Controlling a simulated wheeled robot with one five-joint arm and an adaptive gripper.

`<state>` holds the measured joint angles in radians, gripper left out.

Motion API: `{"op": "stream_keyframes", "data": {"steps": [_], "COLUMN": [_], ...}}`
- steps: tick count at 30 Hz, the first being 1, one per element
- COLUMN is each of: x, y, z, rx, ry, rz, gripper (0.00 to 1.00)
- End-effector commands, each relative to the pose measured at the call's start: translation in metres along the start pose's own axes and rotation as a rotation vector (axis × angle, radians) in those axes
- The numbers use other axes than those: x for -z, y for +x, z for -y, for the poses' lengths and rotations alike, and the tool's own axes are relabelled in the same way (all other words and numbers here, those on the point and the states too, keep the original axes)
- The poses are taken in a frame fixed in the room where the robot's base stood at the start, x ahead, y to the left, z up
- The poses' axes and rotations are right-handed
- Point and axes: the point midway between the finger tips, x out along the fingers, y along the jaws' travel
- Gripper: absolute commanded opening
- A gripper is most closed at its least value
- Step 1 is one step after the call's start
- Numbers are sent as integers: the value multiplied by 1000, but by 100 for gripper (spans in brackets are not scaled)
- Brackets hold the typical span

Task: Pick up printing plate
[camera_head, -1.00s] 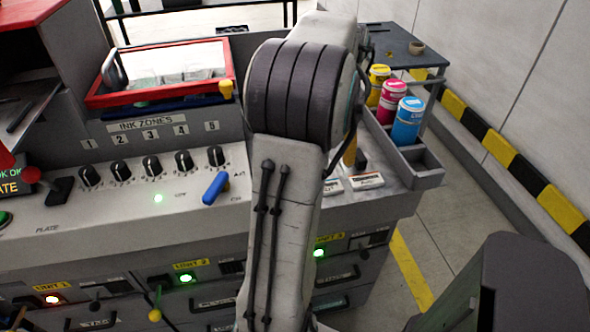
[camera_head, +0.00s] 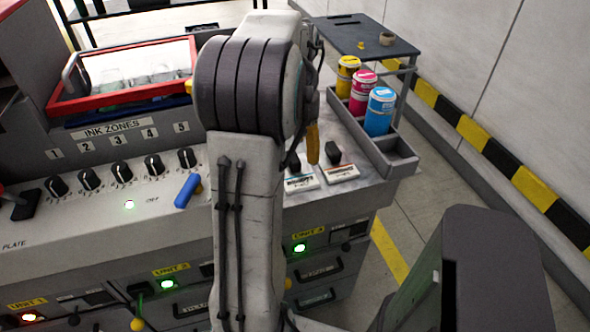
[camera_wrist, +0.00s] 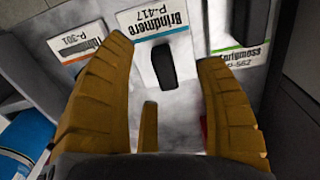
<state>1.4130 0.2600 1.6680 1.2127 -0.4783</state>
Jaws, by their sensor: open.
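Several printing plates lie on the grey console top, each a white label with a dark knob or grip nearby. In the wrist view the middle one, the Brindmere P-417 plate (camera_wrist: 152,22), has a blue stripe and a black grip (camera_wrist: 163,68). The P-301 plate (camera_wrist: 88,42), orange-striped, is at left; the P-562 plate (camera_wrist: 238,60), green-striped, is at right. In the head view two plates show (camera_head: 302,184) (camera_head: 341,173). My gripper (camera_wrist: 166,52) is open; its yellow fingers stand either side of the middle grip, apart from it. In the head view my arm hides most of the gripper.
A grey rack (camera_head: 402,165) of ink cans stands right of the plates; the blue can (camera_head: 380,112) is nearest. A blue lever (camera_head: 187,190) and black knobs (camera_head: 153,165) are to the left. A side table (camera_head: 345,32) stands behind.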

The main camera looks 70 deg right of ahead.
Motion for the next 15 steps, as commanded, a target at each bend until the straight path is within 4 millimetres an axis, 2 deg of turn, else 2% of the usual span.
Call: {"op": "stream_keyframes", "data": {"steps": [9,15], "x": [0,0], "y": [37,46], "z": [-4,-4], "rx": [1,0], "ry": [1,1], "rz": [3,1], "gripper": [65,65]}}
